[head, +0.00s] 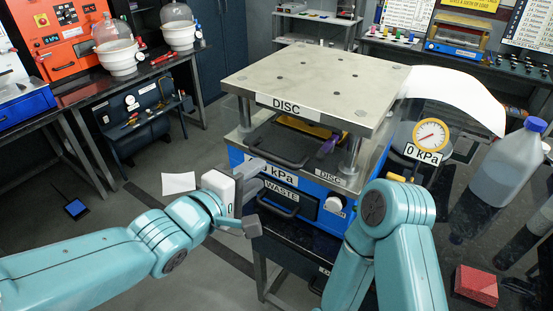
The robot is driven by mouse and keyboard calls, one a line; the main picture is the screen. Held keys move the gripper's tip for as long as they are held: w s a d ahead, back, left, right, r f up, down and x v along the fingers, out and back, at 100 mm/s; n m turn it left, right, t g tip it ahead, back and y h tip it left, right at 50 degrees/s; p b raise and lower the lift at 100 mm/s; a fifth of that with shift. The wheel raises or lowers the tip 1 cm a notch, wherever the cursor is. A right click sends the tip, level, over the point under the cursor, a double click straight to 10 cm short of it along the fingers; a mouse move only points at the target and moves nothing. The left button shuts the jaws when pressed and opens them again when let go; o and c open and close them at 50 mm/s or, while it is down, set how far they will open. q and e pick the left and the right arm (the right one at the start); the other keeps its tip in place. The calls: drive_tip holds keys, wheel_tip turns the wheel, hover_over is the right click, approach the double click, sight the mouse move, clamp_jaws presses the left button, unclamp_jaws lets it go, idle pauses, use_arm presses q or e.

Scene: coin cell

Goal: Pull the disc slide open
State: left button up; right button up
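The press-like machine has a metal top plate (315,82) labelled DISC. Below it a dark flat slide or tray (280,146) sits between the posts, above a small DISC label (330,177) on the lower plate. I cannot tell how far the slide is out. My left gripper (256,198) is in front of the machine's blue front, near the kPa label and the WASTE drawer. Its fingers are apart, with nothing seen between them. My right arm bends up in front of the machine's right side; its gripper does not show.
The WASTE drawer (306,208) has a dark handle, with a white knob (334,204) to its right. A gauge (430,135) reading 0 kPa, a plastic bottle (508,165) and a red block (476,286) stand at the right. Open floor lies left of the machine.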

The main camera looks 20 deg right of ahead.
sight(275, 161)
use_arm(q)
drive_tip(key=x, duration=0.8)
drive_tip(key=shift+w+d+p, duration=0.2)
drive_tip(key=shift+w+p, duration=0.05)
drive_tip(key=shift+p, duration=0.15)
drive_tip(key=shift+s, duration=0.15)
drive_tip(key=shift+d, duration=0.15)
clamp_jaws()
